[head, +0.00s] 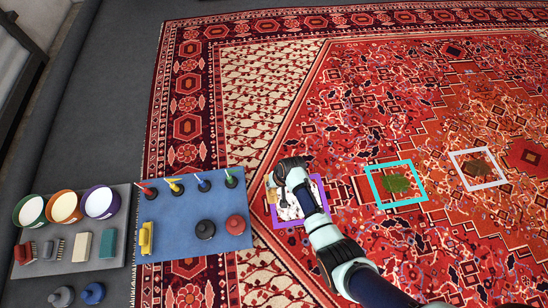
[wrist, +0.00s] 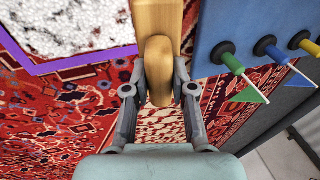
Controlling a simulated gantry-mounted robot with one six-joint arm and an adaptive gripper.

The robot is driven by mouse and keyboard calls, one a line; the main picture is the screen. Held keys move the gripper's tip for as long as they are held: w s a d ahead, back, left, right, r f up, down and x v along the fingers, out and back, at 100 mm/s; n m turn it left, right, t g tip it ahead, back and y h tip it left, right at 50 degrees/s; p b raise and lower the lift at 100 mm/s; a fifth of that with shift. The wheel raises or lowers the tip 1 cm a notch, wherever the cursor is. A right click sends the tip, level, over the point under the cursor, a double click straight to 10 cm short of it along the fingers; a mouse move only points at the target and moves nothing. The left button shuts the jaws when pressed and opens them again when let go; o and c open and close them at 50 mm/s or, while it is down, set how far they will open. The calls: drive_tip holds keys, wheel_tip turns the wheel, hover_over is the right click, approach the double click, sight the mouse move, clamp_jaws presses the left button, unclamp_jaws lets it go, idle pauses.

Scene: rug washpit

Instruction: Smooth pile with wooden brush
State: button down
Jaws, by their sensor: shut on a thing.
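The wooden brush (wrist: 156,18) is light, smooth wood and fills the top middle of the wrist view. My gripper (wrist: 160,78) is shut on its rounded handle, one finger on each side. In the head view my gripper (head: 277,184) is over the left part of a purple square frame (head: 292,222) on the rug (head: 330,100). Inside the frame is a white, speckled patch (head: 313,190), partly hidden by my arm. It shows in the wrist view (wrist: 75,22) left of the brush. The brush's bristles are hidden; I cannot tell whether they touch the rug.
A blue mat (head: 185,215) left of the frame holds several small flags, a yellow tool (head: 146,238), and black and red knobbed items. A grey mat (head: 115,265) farther left holds bowls and brushes. A cyan frame (head: 377,187) and white frame (head: 457,162) lie right.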

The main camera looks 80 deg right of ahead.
sight(271, 190)
drive_tip(key=shift+w+a, duration=0.1)
drive_tip(key=shift+w, duration=0.1)
drive_tip(key=shift+w+f+b, duration=0.2)
drive_tip(key=shift+f+b, duration=0.1)
drive_tip(key=shift+b, duration=0.05)
wheel_tip(271, 190, down, 4)
drive_tip(key=b, duration=0.4)
drive_tip(key=shift+s+f+b, duration=0.1)
drive_tip(key=shift+f+b, duration=0.15)
drive_tip(key=shift+b, duration=0.1)
drive_tip(key=shift+r, duration=0.1)
